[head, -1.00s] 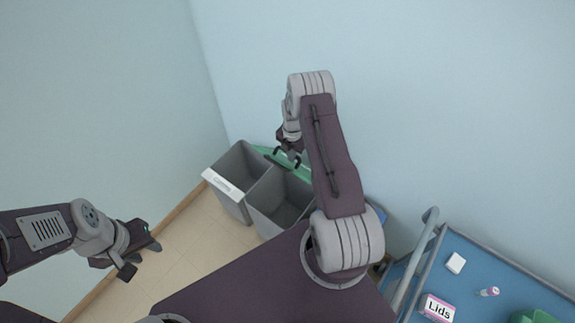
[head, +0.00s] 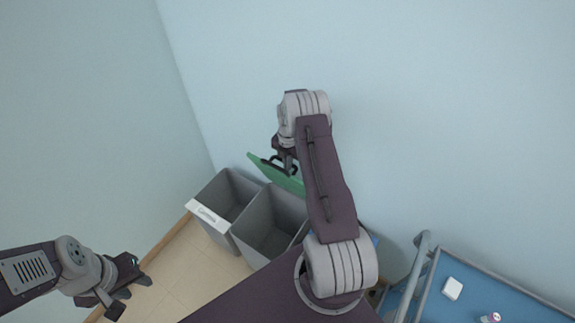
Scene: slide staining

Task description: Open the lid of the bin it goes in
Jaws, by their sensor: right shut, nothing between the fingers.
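Two grey bins stand side by side with open tops, the left bin (head: 221,196) and the middle bin (head: 266,228). A green lid (head: 284,182) stands tilted up at the back of the middle bin. My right gripper (head: 280,168) is at the lid's upper part, shut with nothing held; whether it touches the lid is unclear. My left gripper (head: 131,297) is open and empty, low on the left, away from the bins. My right arm hides the area right of the middle bin, where a bit of blue (head: 374,240) shows.
A blue-topped trolley (head: 480,285) with a rail (head: 413,275) stands at the right, carrying a white block (head: 452,288) and a small vial (head: 490,318). Walls close in behind and left of the bins.

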